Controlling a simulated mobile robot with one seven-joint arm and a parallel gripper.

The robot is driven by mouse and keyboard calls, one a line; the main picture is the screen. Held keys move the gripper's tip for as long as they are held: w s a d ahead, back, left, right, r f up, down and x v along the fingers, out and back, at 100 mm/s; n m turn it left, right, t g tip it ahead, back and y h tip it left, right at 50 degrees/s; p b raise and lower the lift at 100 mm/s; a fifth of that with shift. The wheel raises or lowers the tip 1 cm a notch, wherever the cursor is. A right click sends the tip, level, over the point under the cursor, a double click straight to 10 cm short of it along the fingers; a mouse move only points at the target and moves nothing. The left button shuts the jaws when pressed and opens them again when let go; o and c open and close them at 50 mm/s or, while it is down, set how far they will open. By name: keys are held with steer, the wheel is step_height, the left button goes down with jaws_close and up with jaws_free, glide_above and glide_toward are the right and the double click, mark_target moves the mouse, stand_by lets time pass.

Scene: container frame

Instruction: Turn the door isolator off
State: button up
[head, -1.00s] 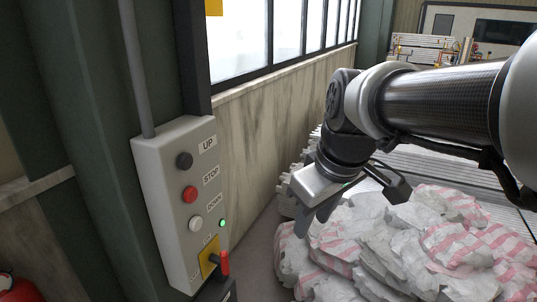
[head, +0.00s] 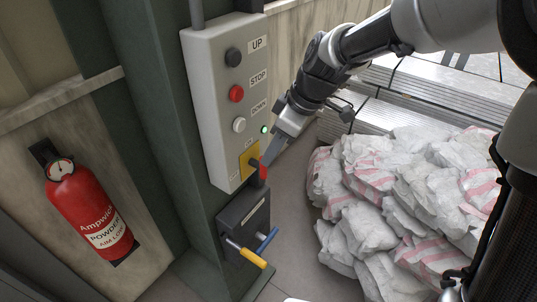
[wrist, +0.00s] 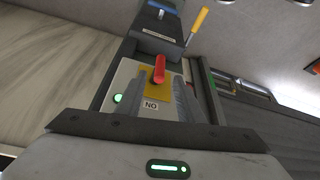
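The door isolator is a red handle (head: 262,172) on a yellow plate (head: 249,157) at the bottom of the grey control box (head: 207,105). In the wrist view the red handle (wrist: 159,68) stands out from the yellow plate (wrist: 150,84), with an upside-down "ON" label (wrist: 151,105) beside it. My gripper (head: 270,156) is at the isolator; in the wrist view my gripper (wrist: 159,80) is open, with one finger on each side of the handle. I cannot tell whether either finger touches it.
The box has black UP (head: 233,57), red STOP (head: 236,93) and white DOWN (head: 239,125) buttons and a lit green lamp (head: 264,129). A dark box (head: 243,222) with yellow and blue levers is below. A fire extinguisher (head: 88,212) hangs left. Crumpled bags (head: 400,190) lie right.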

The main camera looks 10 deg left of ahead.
mark_target(263, 167)
steer(key=x, duration=0.7)
steer(key=shift+a+f, duration=0.1)
steer(key=shift+f, duration=0.25)
jaws_close()
